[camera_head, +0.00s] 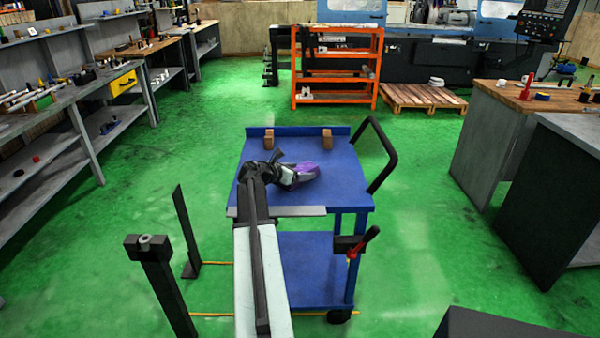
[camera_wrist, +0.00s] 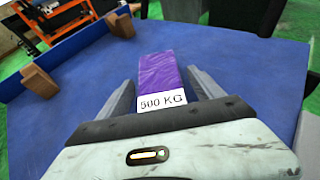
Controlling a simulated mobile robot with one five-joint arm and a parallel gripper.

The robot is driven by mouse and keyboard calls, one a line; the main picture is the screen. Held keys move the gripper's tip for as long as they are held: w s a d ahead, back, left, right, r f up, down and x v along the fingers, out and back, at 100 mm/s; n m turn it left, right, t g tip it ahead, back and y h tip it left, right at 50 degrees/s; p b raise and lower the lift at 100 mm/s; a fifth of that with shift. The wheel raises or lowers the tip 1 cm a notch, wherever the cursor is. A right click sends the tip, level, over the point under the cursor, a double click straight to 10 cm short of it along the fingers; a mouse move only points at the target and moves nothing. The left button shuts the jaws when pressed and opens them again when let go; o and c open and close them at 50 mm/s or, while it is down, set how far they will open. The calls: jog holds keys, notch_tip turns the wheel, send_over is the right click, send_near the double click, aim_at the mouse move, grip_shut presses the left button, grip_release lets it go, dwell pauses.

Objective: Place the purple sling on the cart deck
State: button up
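The purple sling (camera_wrist: 158,72) is a short flat block with a white "500 KG" label, seen in the wrist view between the two fingers of my gripper (camera_wrist: 160,75). It also shows as a purple patch (camera_head: 306,168) in the head view, partly covered by my gripper (camera_head: 300,178). The fingers stand one on each side of the sling, close to its edges. I cannot tell whether they press on it, or whether it rests on the deck or hangs just above. The blue cart deck (camera_head: 335,190) lies under both, and also fills the wrist view (camera_wrist: 250,60).
Two brown blocks stand along the deck's far edge, left (camera_head: 269,138) and right (camera_head: 327,138). A black push handle (camera_head: 388,150) rises on the cart's right. An orange shelf (camera_head: 335,65) stands behind. The deck right of the sling is clear.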

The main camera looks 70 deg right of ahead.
jog(key=shift+w+a+r+p, duration=0.1)
jog(key=shift+a+r+p, duration=0.15)
jog(key=shift+r+p, duration=0.1)
jog(key=p+v, duration=0.4)
jog(key=v, duration=0.6)
jog(key=shift+a+r, duration=0.2)
jog(key=shift+a, duration=0.05)
jog(key=shift+w+a, duration=0.25)
jog(key=shift+a, duration=0.1)
